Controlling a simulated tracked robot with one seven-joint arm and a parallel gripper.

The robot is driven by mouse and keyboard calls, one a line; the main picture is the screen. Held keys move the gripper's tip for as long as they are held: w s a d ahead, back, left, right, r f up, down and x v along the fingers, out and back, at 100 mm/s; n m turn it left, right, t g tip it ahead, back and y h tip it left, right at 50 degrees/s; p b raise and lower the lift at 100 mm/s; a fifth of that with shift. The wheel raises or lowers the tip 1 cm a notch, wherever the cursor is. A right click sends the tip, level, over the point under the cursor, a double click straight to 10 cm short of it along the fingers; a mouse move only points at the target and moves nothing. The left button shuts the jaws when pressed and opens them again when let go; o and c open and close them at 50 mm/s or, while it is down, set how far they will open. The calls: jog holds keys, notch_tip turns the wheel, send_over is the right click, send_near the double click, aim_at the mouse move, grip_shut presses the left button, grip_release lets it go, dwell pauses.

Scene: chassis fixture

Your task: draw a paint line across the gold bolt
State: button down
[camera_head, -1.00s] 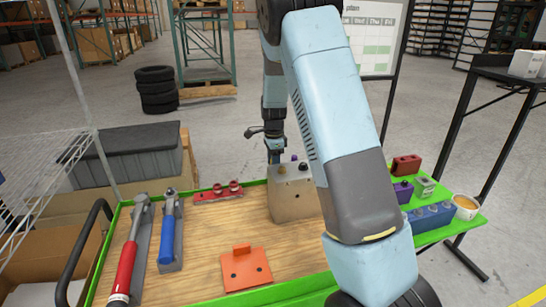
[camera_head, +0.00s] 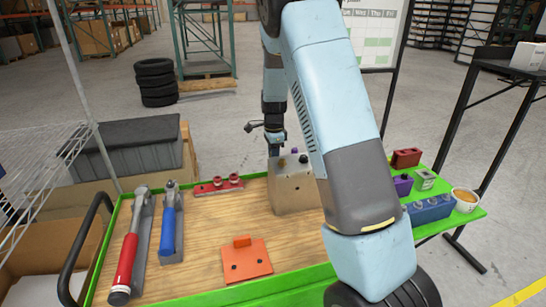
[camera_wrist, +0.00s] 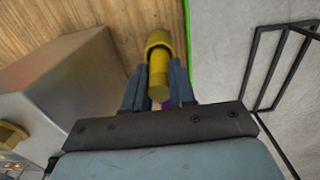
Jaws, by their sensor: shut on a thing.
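A grey metal block (camera_head: 290,194) stands at the back middle of the wooden work surface. A small gold bolt (camera_head: 281,163) shows on its top, near a purple one (camera_head: 294,151) and a dark one (camera_head: 303,158). In the wrist view a gold bolt head (camera_wrist: 11,134) shows at the block's left part. My gripper (camera_head: 276,150) hangs at the block's back left edge. In the wrist view, its blue fingers (camera_wrist: 158,88) are shut on a yellow cylindrical marker (camera_wrist: 159,62). The marker appears apart from the gold bolt; its writing tip cannot be made out.
A red-handled tool (camera_head: 128,262), a blue-handled tool (camera_head: 168,232) and a red rail (camera_head: 218,186) lie left. An orange bracket (camera_head: 246,262) lies in front. Purple (camera_head: 403,184), red (camera_head: 406,158) and blue (camera_head: 430,209) blocks and a cup (camera_head: 465,199) stand right.

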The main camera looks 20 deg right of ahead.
jog(key=shift+r, duration=3.75)
